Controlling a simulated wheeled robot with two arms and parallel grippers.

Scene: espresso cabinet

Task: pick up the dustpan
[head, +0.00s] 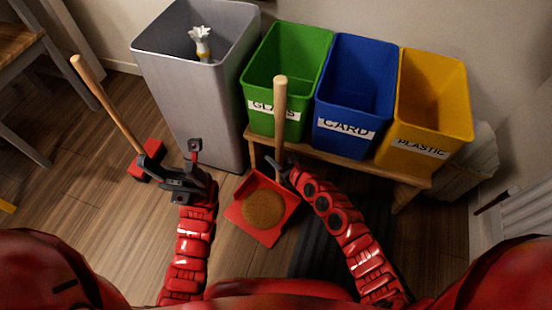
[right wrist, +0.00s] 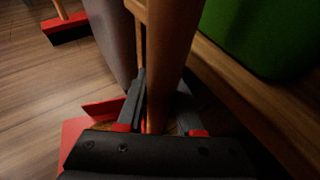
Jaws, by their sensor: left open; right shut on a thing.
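The dustpan has a red pan (head: 268,236) and an upright wooden handle (head: 280,105). A round brown patch (head: 263,209) lies in the pan. My right gripper (head: 281,166) is shut on the lower part of the handle. In the right wrist view the handle (right wrist: 168,60) stands between the fingers, with part of the red pan (right wrist: 75,130) showing below left. My left gripper (head: 172,162) is open and empty, left of the dustpan, and overlaps the broom's red head in the picture.
A broom (head: 108,103) with a wooden handle leans at the left. A grey bin (head: 190,100) stands behind. Green (head: 260,90), blue (head: 340,105) and yellow (head: 425,115) bins sit on a low wooden bench (head: 350,168) close behind the dustpan. Wood floor is clear at lower left.

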